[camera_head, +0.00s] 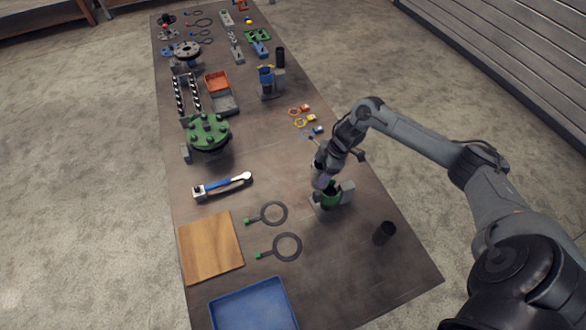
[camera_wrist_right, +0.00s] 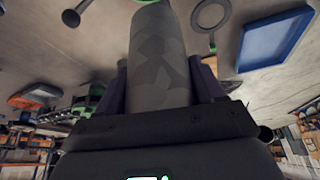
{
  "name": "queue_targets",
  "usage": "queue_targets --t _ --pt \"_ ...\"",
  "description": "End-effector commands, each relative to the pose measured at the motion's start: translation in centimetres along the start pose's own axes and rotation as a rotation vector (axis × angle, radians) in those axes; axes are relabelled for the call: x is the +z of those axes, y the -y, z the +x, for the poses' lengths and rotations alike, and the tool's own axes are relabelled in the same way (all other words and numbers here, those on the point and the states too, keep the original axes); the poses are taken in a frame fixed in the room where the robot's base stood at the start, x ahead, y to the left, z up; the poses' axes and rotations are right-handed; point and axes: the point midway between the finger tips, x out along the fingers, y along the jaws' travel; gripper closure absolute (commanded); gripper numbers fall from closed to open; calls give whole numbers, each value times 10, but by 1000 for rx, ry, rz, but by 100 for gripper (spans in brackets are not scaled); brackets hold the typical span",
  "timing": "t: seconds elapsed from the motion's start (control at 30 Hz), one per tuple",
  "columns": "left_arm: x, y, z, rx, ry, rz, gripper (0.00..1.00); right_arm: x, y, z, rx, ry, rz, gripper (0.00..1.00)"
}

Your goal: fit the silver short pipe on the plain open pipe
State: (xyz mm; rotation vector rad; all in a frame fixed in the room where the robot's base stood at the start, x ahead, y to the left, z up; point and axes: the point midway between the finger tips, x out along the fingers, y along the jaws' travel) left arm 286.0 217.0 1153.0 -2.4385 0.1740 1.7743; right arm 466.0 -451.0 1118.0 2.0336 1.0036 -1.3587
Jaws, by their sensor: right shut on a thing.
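My right gripper (camera_head: 322,178) is shut on the silver short pipe, which fills the middle of the right wrist view (camera_wrist_right: 158,60) as a grey cylinder between the two dark fingers. In the head view the gripper is at a green open pipe (camera_head: 330,197) on a grey stand, right over its top. This green pipe appears to be the plain open pipe. The gripper hides much of the contact area, so I cannot tell whether the two pipes touch. My left gripper is not in view.
A dark cylinder (camera_head: 384,233) stands near the table's right edge. Two ring gaskets (camera_head: 286,247), a wooden board (camera_head: 210,246), a blue tray (camera_head: 253,304) and a blue-handled wrench (camera_head: 222,186) lie to the left. A green flange (camera_head: 208,132) stands farther back. The table's front right is clear.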

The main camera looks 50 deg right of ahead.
Motion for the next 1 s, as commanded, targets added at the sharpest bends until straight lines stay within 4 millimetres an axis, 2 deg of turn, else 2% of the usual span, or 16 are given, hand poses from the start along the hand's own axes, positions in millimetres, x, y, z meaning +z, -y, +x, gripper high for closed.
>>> queue_targets --t 0.03,0.1,0.37,1.0 --pt "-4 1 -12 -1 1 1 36 8 1 -12 0 2 6 78" --pt "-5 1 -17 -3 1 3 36 18 1 -20 2 3 9 78" --pt "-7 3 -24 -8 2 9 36 37 0 -31 5 -1 12 78" --pt "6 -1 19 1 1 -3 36 54 1 9 5 -2 12 78"
